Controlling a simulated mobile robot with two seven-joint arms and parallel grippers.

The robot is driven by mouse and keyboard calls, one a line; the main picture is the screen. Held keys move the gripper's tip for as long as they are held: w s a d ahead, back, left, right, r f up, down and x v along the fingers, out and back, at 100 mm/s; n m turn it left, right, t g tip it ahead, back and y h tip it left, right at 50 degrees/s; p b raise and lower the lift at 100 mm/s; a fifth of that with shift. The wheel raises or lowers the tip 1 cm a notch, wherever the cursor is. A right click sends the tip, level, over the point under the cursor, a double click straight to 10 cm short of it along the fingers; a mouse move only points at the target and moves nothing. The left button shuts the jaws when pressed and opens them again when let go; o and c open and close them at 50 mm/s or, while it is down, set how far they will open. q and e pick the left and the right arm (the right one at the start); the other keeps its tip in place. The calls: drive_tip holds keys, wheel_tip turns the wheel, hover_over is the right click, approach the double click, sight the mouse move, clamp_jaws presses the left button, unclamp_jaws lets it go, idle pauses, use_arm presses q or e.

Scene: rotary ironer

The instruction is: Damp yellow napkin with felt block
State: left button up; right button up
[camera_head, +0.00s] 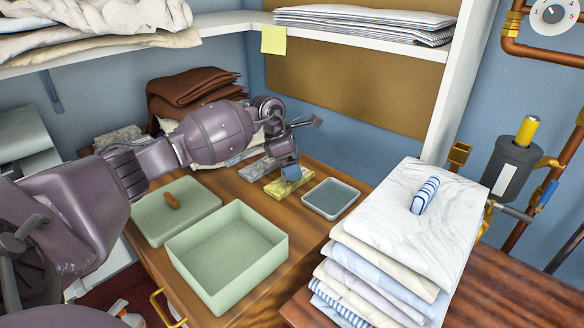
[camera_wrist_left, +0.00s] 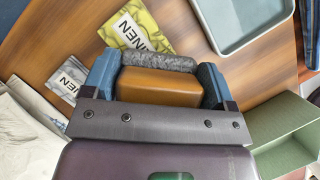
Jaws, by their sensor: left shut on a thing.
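My left gripper (camera_wrist_left: 158,88) is shut on the felt block (camera_wrist_left: 160,86), a brown wooden block with a grey felt strip along its far side. In the head view the left gripper (camera_head: 287,168) is over the table at the yellow napkin (camera_head: 289,184); the block is mostly hidden there. The yellow napkin, printed with lettering, also shows in the left wrist view (camera_wrist_left: 137,25), just beyond the felt edge. I cannot tell whether the felt touches it. A shallow blue-grey tray (camera_head: 331,199) lies right of the napkin. My right gripper is not in view.
A grey printed napkin (camera_head: 257,169) lies left of the yellow one. An open green box (camera_head: 227,283) and a green lid (camera_head: 152,226) with a brown handle sit nearer. A tall stack of folded linen (camera_head: 398,225) stands at right. A shelf (camera_head: 225,22) crosses behind.

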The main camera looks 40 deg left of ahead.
use_arm(q)
drive_tip(key=shift+r+p, duration=0.35)
drive_tip(key=shift+r, duration=2.15)
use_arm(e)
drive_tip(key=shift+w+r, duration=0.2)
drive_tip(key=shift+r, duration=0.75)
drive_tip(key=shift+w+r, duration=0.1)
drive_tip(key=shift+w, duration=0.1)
